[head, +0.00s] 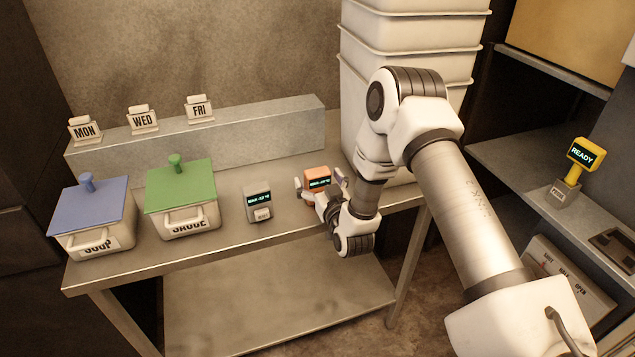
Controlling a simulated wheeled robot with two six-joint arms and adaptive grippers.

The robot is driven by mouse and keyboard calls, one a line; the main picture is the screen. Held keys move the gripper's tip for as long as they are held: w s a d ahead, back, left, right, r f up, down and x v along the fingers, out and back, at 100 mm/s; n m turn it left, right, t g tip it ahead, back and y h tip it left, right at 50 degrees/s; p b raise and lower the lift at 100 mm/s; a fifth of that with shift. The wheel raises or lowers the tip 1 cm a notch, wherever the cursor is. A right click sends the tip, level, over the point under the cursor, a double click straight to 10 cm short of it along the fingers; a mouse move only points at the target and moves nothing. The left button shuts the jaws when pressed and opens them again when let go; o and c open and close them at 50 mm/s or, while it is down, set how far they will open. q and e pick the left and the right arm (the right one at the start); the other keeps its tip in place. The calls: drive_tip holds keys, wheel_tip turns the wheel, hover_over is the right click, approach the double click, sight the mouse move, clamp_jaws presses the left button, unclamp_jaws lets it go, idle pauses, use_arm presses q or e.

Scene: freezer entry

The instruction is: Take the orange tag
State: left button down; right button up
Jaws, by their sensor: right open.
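The orange tag (317,179) is a small block with a dark lit display. It stands on the metal table (225,238) near its right end. My right gripper (320,187) is at the orange tag, with one finger on its left side and the other on its right. The gripper is open; I cannot tell whether the fingers touch the tag. The gripper body hides the tag's lower part. A similar grey tag (258,203) stands to the left, apart from the gripper. My left gripper is not in view.
Two bins, one with a blue lid (92,204) and one with a green lid (181,186), stand on the left. MON, WED and FRI cards (143,120) stand on a ledge (220,130) behind. Stacked white crates (415,30) rise behind my arm. A yellow READY device (582,155) stands on the right shelf.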

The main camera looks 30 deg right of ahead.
drive_tip(key=shift+w, duration=0.15)
drive_tip(key=shift+a+r, duration=0.1)
drive_tip(key=shift+c, duration=1)
drive_tip(key=c, duration=1.1)
